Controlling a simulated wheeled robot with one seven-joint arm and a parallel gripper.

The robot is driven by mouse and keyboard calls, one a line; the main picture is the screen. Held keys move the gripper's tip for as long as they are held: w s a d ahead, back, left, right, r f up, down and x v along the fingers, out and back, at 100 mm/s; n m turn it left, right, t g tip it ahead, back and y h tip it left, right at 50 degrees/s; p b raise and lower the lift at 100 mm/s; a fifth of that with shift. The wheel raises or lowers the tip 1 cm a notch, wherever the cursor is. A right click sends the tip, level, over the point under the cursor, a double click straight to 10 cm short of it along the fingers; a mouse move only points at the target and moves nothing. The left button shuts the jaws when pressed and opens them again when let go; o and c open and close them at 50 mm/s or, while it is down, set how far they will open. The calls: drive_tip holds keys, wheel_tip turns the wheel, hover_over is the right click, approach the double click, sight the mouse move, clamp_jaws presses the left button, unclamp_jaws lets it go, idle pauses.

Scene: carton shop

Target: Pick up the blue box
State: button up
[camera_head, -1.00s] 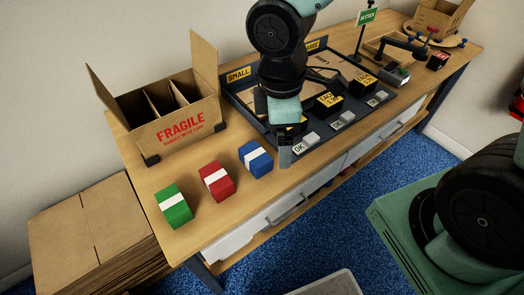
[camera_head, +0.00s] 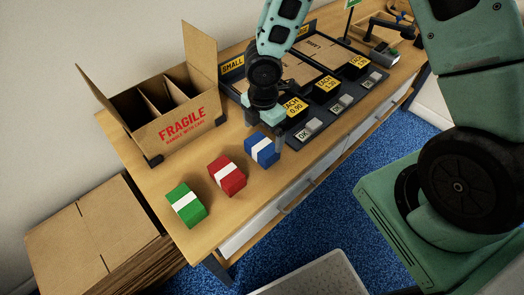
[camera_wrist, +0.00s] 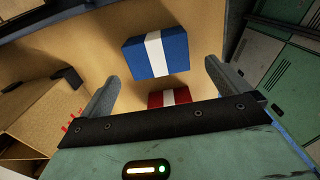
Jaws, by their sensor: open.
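The blue box (camera_head: 262,150) with a white band sits on the wooden table, right of the red box (camera_head: 227,176) and the green box (camera_head: 186,206). My gripper (camera_head: 270,138) is just above and beside the blue box, at its upper right in the head view. In the wrist view the blue box (camera_wrist: 156,52) lies beyond and between my two spread fingers (camera_wrist: 160,88), not touched by them. The red box (camera_wrist: 169,97) shows partly behind my gripper's front edge. My gripper is open and empty.
A carton marked FRAGILE (camera_head: 184,130) with dividers stands open behind the boxes. A dark tray with labelled compartments (camera_head: 297,136) lies to the right. The table's front edge (camera_head: 248,218) is close to the boxes. Flat cardboard (camera_head: 85,240) is stacked at left.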

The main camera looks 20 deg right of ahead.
sight(262, 144)
drive_tip(key=shift+w+f+b, duration=0.2)
drive_tip(key=shift+f+b, duration=0.2)
drive_tip(key=shift+f, duration=3.1)
drive_tip(key=c, duration=0.9)
